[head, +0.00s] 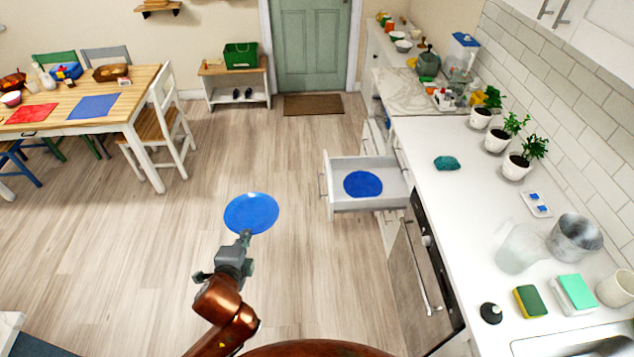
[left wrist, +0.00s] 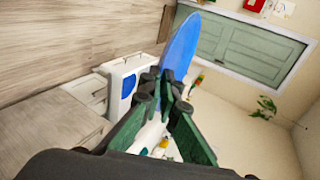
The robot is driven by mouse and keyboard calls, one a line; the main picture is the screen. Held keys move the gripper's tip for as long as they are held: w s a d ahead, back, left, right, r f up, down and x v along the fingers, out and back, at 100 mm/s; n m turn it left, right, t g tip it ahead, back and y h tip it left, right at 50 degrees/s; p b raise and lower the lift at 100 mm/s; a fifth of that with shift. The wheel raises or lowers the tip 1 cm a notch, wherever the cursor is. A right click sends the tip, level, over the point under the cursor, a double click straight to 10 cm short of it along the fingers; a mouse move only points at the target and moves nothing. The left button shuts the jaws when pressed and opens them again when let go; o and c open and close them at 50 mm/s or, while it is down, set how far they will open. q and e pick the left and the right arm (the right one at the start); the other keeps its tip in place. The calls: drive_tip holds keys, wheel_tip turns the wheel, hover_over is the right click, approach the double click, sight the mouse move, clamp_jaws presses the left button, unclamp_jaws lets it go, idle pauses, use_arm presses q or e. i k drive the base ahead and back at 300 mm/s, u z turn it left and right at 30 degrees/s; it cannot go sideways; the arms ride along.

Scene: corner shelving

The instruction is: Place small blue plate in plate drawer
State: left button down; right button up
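My left gripper (head: 245,238) is shut on the rim of a small blue plate (head: 251,213) and holds it over the open floor, left of the drawer. In the left wrist view the fingers (left wrist: 166,88) pinch the plate (left wrist: 182,46), which shows nearly edge-on. The plate drawer (head: 392,178) is pulled open from the counter at the centre right. A flat round blue plate (head: 363,184) lies inside it. The open drawer (left wrist: 116,72) also shows in the left wrist view, beyond the fingers. My right gripper is not in view.
The white counter (head: 450,200) runs along the right, with an oven (head: 418,268) below it. Potted plants (head: 516,166), a sponge (head: 530,301) and glasses stand on it. A dining table (head: 120,100) and chairs stand at the upper left. The floor between is clear.

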sight(399, 185)
drive_tip(key=u, duration=0.65)
drive_tip(key=i, duration=1.55)
drive_tip(key=z, duration=2.7)
drive_tip(key=i, duration=0.5)
